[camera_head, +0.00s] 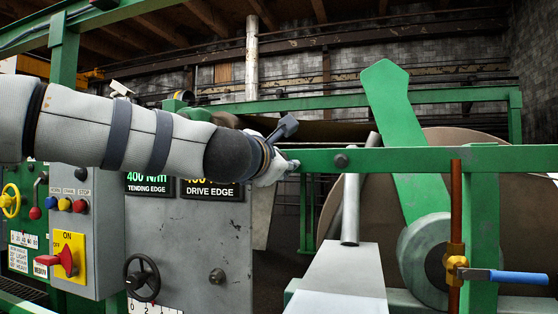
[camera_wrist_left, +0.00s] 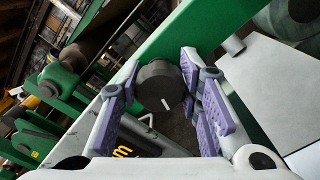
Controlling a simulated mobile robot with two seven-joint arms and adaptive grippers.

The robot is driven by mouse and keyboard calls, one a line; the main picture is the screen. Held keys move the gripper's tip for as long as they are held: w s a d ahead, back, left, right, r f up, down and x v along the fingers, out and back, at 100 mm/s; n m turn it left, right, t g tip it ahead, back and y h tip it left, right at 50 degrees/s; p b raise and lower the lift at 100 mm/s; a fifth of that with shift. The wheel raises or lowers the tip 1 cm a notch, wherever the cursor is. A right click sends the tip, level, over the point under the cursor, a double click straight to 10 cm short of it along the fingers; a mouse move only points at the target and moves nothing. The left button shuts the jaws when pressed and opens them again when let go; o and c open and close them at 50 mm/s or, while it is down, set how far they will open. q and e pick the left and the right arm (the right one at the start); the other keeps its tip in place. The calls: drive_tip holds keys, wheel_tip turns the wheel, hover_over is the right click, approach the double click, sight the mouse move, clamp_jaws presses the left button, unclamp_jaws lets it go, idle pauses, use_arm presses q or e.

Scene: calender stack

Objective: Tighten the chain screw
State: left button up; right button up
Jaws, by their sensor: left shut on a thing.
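The chain screw (camera_wrist_left: 160,86) shows in the left wrist view as a dark round head with a small white mark, beside a green beam (camera_wrist_left: 195,28). My left gripper (camera_wrist_left: 160,78) has its purple fingers on either side of the head and is shut on it. In the head view my left arm reaches in from the left, and the left gripper (camera_head: 286,165) is at the left end of the green beam (camera_head: 400,159). The screw is hidden there behind my wrist and gripper. My right gripper is not in view.
In the head view a grey control box (camera_head: 90,238) with a yellow switch plate and a black handwheel (camera_head: 142,279) are below my arm. A copper pipe with a blue-handled valve (camera_head: 516,277) and a large roll (camera_head: 335,200) are at the right.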

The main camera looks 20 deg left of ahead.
use_arm(q)
drive_tip(key=m, duration=1.2)
drive_tip(key=shift+f+m, duration=0.1)
drive_tip(key=shift+m, duration=0.3)
drive_tip(key=m, duration=1.2)
drive_tip(key=shift+m, duration=0.3)
drive_tip(key=m, duration=0.3)
drive_tip(key=shift+a+m, duration=0.1)
drive_tip(key=shift+m, duration=0.2)
drive_tip(key=m, duration=0.3)
drive_tip(key=shift+m, duration=0.4)
drive_tip(key=m, duration=1.2)
drive_tip(key=shift+m, duration=2.8)
